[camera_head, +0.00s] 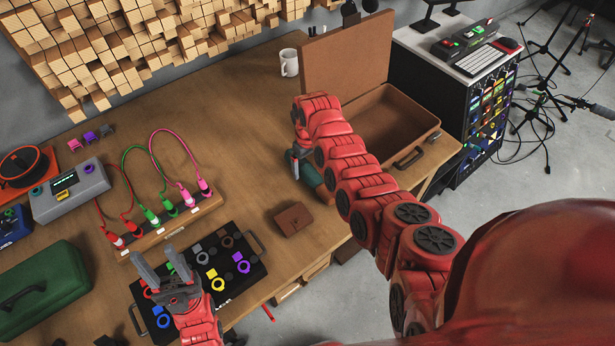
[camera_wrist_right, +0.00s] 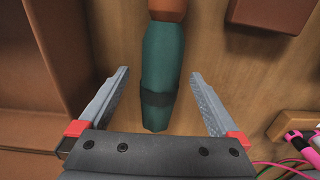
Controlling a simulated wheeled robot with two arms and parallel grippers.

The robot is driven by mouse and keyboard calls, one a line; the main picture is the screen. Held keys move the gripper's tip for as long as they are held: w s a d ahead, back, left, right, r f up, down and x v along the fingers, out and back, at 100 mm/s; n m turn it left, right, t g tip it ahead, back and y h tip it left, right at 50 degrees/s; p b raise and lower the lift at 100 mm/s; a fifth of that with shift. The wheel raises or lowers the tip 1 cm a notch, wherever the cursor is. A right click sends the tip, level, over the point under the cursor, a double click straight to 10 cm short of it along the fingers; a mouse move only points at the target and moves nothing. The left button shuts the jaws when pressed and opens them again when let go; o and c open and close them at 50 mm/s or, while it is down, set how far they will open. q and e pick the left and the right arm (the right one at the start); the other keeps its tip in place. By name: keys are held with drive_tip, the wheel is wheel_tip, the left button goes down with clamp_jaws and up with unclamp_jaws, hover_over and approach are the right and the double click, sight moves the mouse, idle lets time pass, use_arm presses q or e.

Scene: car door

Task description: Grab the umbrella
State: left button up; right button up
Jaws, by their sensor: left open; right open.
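The umbrella is a folded teal roll with a dark band and a brown end; it lies on the table in the right wrist view (camera_wrist_right: 160,55). In the head view a teal part of it (camera_head: 311,176) shows beside my right arm, which hides some of it. My right gripper (camera_wrist_right: 160,76) is open, with one finger on each side of the umbrella in the wrist view and visible gaps to both. In the head view the right gripper (camera_head: 294,163) is partly hidden by its own wrist. My left gripper (camera_head: 160,264) is open and empty over the black tray (camera_head: 262,270).
An open brown suitcase (camera_head: 425,122) stands right of the umbrella, and its wall also shows in the wrist view (camera_wrist_right: 75,50). A small brown wallet-like item (camera_head: 294,219) lies nearby. A cable board (camera_head: 172,228), a green case (camera_head: 45,288) and a white mug (camera_head: 289,62) are also on the table.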

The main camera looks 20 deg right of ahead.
wheel_tip(320, 180, down, 2)
drive_tip(key=shift+w, duration=0.1)
drive_tip(key=shift+r, duration=0.1)
drive_tip(key=shift+c, duration=1.2)
clamp_jaws()
